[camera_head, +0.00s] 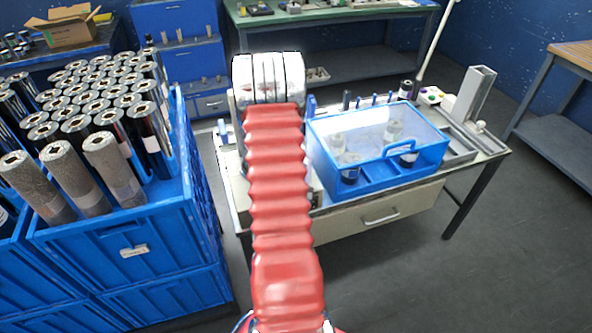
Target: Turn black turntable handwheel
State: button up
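I cannot make out a black turntable handwheel in the head camera view. My arm, in a red ribbed sleeve, runs up the middle of the picture and covers the left part of the workbench (377,217). Bright silver rounded discs (268,78) show at the sleeve's far end; I cannot tell whether they belong to my wrist or to something on the bench. No gripper fingers show, so I cannot see whether they touch anything.
A blue case with a clear lid (432,152) stands on the bench right of my arm. Blue crates (130,250) full of upright metal rollers (115,165) stand close on the left. A green-topped bench (335,14) is behind. Open floor (500,250) lies at right.

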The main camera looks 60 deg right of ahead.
jog(key=shift+r, duration=3.8)
jog(key=shift+r, duration=0.2)
jog(key=s+a+r+m+g+y, duration=0.2)
jog(key=s+a+r+m+g, duration=0.3)
jog(key=a+r+m+g, duration=0.7)
jog(key=w+a+m+t+y, duration=0.3)
jog(key=a+t+y, duration=0.1)
jog(key=a, duration=0.8)
jog(key=w+a+m+t+y, duration=0.3)
jog(key=a+y, duration=0.3)
jog(key=a, duration=0.7)
jog(key=w+a+m+t+y, duration=0.3)
jog(key=a+t+y, duration=0.2)
jog(key=a, duration=0.7)
jog(key=shift+w+a, duration=0.15)
jog(key=shift+w, duration=0.15)
jog(key=shift+r, duration=0.1)
jog(key=shift+c, duration=0.4)
